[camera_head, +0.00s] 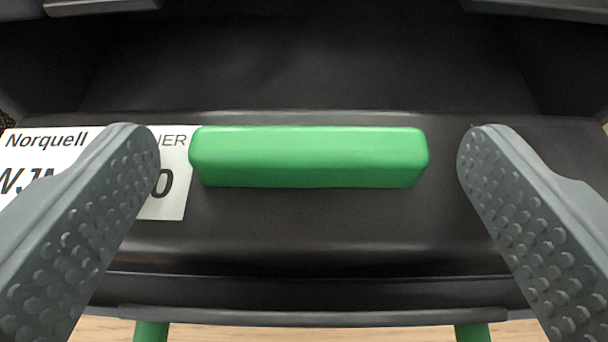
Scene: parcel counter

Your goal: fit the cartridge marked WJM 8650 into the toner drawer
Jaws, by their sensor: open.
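A black toner cartridge (330,225) lies across the view, with a green grip bar (308,157) on top. Its white label (50,140) reads "Norquell" and part of "WJM"; a "0" shows at the end and my left finger hides the middle. My gripper (307,150) is open, one finger left and one right of the green bar, with a gap on each side. The cartridge lies within a black housing that looks like the toner drawer, whose front edge (310,316) runs below it. I cannot tell whether it is fully seated.
A dark recess (300,65) lies behind the cartridge, with grey parts (100,6) at the top edge. Two green pieces (151,332) stick out below the front edge, over a light wood surface (310,334).

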